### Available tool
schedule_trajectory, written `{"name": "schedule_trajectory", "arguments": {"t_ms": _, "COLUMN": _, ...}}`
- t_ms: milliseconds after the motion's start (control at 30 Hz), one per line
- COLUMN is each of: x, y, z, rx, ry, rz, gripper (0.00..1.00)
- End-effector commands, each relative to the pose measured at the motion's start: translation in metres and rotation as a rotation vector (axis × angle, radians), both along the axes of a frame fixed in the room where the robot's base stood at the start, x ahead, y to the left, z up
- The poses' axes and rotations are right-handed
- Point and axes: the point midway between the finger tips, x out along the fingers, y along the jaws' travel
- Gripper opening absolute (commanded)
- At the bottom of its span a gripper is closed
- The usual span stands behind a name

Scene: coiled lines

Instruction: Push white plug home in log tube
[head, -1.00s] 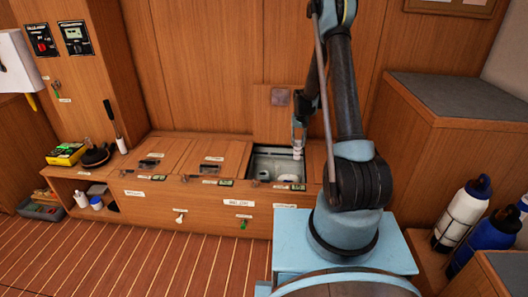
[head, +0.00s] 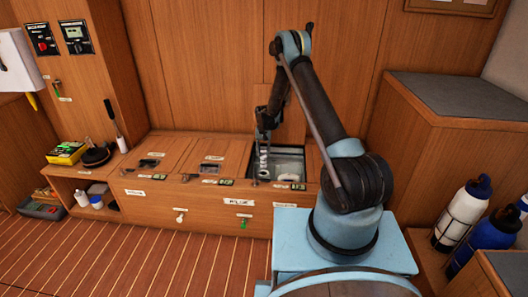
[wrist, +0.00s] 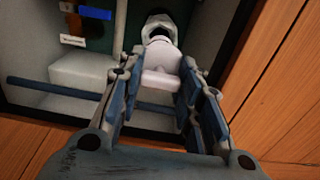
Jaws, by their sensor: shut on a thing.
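The white plug (wrist: 161,66) is between the fingers of my gripper (wrist: 156,82) in the wrist view, and the gripper is shut on it. A grey rounded fitting with a dark opening shows just beyond the plug. I cannot tell whether this is the log tube, or whether the plug touches it. In the head view my gripper (head: 263,158) is at the left side of the open floor compartment (head: 292,153), with a pale piece below it. A white round piece (head: 290,177) lies low in the compartment.
The compartment holds a pale block (wrist: 85,75) and a dark blue bar (wrist: 60,91). Its wooden edge (wrist: 265,125) is close on the right in the wrist view. Closed hatch lids (head: 215,157) lie to the left. Bottles (head: 465,215) stand at the far right.

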Motion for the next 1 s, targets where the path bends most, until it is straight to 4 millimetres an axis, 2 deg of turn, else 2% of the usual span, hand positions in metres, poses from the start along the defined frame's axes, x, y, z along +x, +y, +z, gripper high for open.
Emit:
{"name": "schedule_trajectory", "arguments": {"t_ms": 500, "x": 0.0, "y": -0.001, "z": -0.036, "rx": 0.0, "ry": 0.0, "rz": -0.001, "gripper": 0.03}}
{"name": "schedule_trajectory", "arguments": {"t_ms": 1000, "x": 0.0, "y": -0.001, "z": -0.041, "rx": 0.0, "ry": 0.0, "rz": -0.001, "gripper": 0.03}}
